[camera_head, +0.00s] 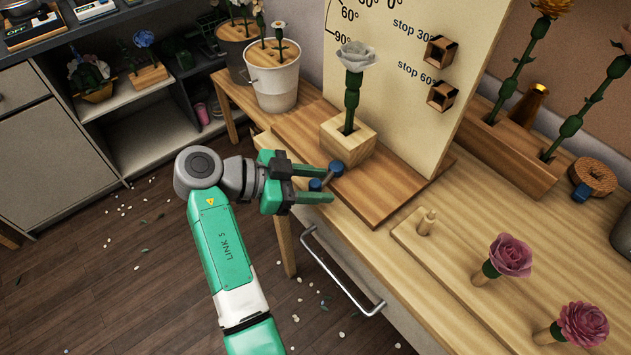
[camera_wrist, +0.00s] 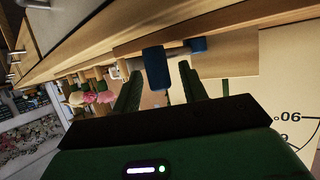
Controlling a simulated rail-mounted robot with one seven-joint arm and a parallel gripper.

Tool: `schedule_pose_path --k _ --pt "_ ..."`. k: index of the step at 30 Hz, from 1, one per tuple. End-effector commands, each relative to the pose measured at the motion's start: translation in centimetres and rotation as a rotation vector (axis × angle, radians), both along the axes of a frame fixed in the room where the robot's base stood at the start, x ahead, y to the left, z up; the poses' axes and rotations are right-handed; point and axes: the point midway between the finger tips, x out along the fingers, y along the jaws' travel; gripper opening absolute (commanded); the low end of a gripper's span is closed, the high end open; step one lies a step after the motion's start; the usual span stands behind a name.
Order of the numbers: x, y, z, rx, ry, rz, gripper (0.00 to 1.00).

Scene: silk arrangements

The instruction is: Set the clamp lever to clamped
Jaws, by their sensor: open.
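The clamp lever (camera_head: 315,185) is a small blue-ended piece at the front edge of the wooden base board, with a second blue part (camera_head: 336,168) just behind it. In the wrist view, a blue block (camera_wrist: 156,68) shows between the finger ends, with another blue part (camera_wrist: 198,45) beyond to the right. My gripper (camera_head: 326,185) is open, with its green fingers on either side of the lever's near end. Contact with the lever cannot be told. No marking of the lever's clamped position is readable.
A wooden block holding a white flower (camera_head: 353,90) stands on the base board (camera_head: 390,180) before an angle-marked panel (camera_head: 400,100). A metal drawer handle (camera_head: 340,275) is below the table edge. Pink flowers (camera_head: 510,255) lie at right. Pots (camera_head: 275,85) stand behind.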

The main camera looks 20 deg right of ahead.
Motion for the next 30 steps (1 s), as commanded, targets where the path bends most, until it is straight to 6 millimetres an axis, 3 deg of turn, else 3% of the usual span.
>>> schedule_pose_path --k 12,30 --pt "1.5 6.3 2.8 0.001 0.001 0.000 0.43" --pt "1.6 6.9 2.9 0.000 0.000 0.000 0.43"
